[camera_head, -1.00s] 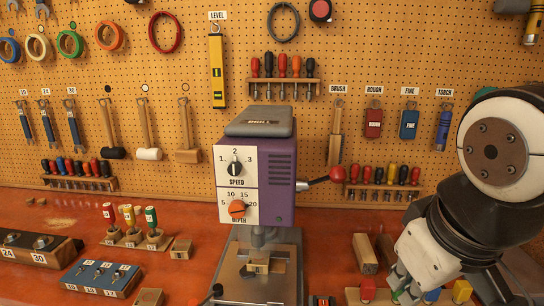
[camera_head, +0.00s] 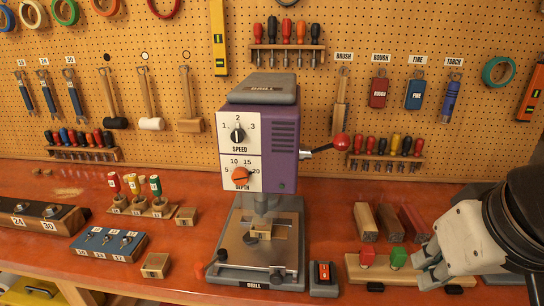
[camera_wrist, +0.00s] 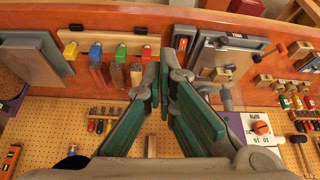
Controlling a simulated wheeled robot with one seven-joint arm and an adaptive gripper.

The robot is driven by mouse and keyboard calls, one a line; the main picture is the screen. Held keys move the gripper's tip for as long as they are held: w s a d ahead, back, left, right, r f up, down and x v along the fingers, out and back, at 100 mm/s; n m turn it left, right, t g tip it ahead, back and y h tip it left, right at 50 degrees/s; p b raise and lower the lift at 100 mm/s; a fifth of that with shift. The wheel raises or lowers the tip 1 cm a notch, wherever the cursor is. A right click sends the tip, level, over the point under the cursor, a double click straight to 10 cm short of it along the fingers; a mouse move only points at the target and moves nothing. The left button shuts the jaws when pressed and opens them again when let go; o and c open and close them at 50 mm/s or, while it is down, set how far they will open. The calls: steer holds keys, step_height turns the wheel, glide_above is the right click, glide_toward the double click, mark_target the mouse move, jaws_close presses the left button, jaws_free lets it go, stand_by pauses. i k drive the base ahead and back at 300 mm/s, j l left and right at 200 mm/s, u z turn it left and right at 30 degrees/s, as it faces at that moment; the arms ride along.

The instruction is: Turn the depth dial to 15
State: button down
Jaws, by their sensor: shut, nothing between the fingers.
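The depth dial (camera_head: 240,175) is an orange knob low on the white front panel of the purple drill press (camera_head: 284,153). Marks 5, 10, 15 and 20 run around its top. Its pointer looks turned to the right side, but I cannot read its exact setting. The dial also shows in the wrist view (camera_wrist: 261,128), upside down at lower right. My gripper (camera_head: 428,272) is at the right, over the bench front, well apart from the dial. In the wrist view its teal-padded fingers (camera_wrist: 162,75) are shut and empty.
A black speed dial (camera_head: 237,135) sits above the depth dial. A lever with a red knob (camera_head: 340,142) sticks out right of the press. A red switch box (camera_head: 323,278) stands by its base. Wood blocks (camera_head: 366,222) and a rack with coloured pieces (camera_head: 355,270) lie near my gripper.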

mark_target(240, 176)
steer(key=k+j+u, duration=0.15)
steer(key=j+u, duration=0.15)
steer(key=j, duration=0.3)
steer(key=k+j+u, duration=0.15)
steer(key=j+u, duration=0.15)
steer(key=j, duration=0.35)
steer(key=j+u, duration=0.3)
steer(key=j, duration=0.35)
